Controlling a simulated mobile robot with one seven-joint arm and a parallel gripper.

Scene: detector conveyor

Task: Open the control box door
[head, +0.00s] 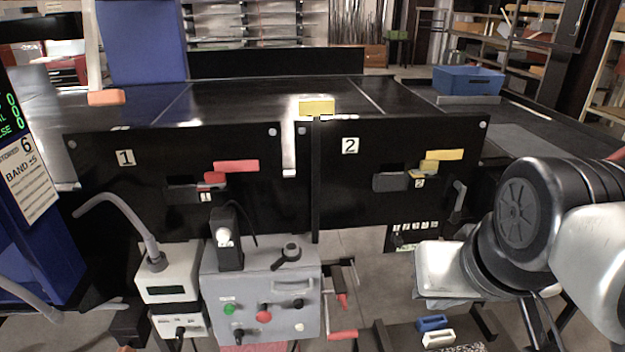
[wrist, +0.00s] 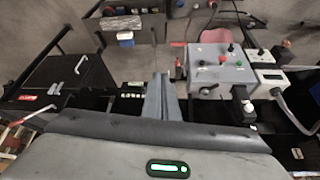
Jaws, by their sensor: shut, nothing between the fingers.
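The grey control box (head: 250,285) stands low in front of the black conveyor in the head view. Its front carries a green button (head: 229,309), a red button (head: 264,316) and dark knobs. No open gap shows at its front; I cannot make out the door's edge. The box also shows right of centre in the wrist view (wrist: 232,76). My gripper (wrist: 162,80) is shut and empty in the wrist view, apart from the box and to its left. In the head view my arm is at the right and the fingertips are not clear.
A white meter box (head: 168,282) with a cable stands against the control box's left side. A black device (head: 226,238) and a dark lever (head: 288,254) sit on top of it. Conveyor panels 1 and 2 rise behind. Small blue and white blocks (head: 436,332) lie at lower right.

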